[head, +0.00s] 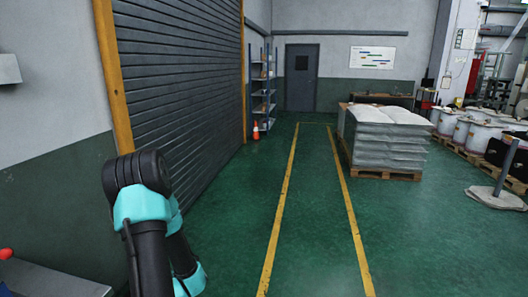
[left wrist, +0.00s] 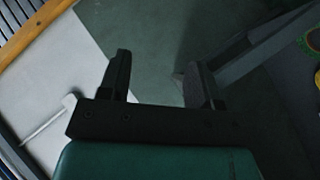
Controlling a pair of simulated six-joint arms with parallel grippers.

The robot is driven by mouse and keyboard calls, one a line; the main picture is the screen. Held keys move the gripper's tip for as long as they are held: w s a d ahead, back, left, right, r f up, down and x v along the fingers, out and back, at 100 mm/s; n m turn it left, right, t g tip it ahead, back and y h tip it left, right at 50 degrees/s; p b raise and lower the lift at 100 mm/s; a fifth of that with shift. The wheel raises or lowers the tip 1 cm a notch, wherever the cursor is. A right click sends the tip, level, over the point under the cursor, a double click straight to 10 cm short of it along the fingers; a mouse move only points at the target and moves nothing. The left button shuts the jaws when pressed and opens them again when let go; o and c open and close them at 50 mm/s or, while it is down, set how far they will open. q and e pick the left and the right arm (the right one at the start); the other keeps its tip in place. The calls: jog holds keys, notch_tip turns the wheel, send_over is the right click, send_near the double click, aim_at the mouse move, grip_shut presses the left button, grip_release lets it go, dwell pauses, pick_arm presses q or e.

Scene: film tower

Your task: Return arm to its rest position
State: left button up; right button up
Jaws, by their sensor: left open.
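My left arm (head: 145,205), black with teal joints, stands folded at the lower left in the head view, in front of the grey roller door. Its gripper is out of sight there. In the left wrist view my left gripper (left wrist: 160,85) is open, with its two black fingers apart and nothing between them. Behind the fingers are a pale and dark green wall area and dark surfaces. My right arm and right gripper do not show in either view.
A pallet with stacked white sacks (head: 385,140) stands right of the yellow-lined lane. White drums (head: 478,135) and a grey post on a base (head: 497,197) are farther right. The roller door (head: 185,80) is on the left. The green floor (head: 315,225) ahead is clear.

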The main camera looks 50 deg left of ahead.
pick_arm(q)
jog(key=w+d+f+m+t+h, duration=0.2)
jog(key=w+d+f+m+h, duration=0.35)
jog(key=w+d, duration=0.45)
jog(key=w+d+f+m+t+h, duration=0.35)
jog(key=w+d+f+m, duration=0.3)
jog(key=w+d, duration=0.35)
jog(key=d+f+m+g+h, duration=0.2)
jog(key=d+m, duration=0.5)
jog(key=d, duration=0.7)
jog(key=d+f+m+g+h, duration=0.3)
jog(key=d+m+h, duration=0.3)
jog(key=d, duration=0.9)
jog(key=shift+w+f+m+g, duration=0.35)
jog(key=shift+f+m, duration=0.05)
jog(key=shift+f, duration=0.5)
jog(key=shift+a, duration=0.15)
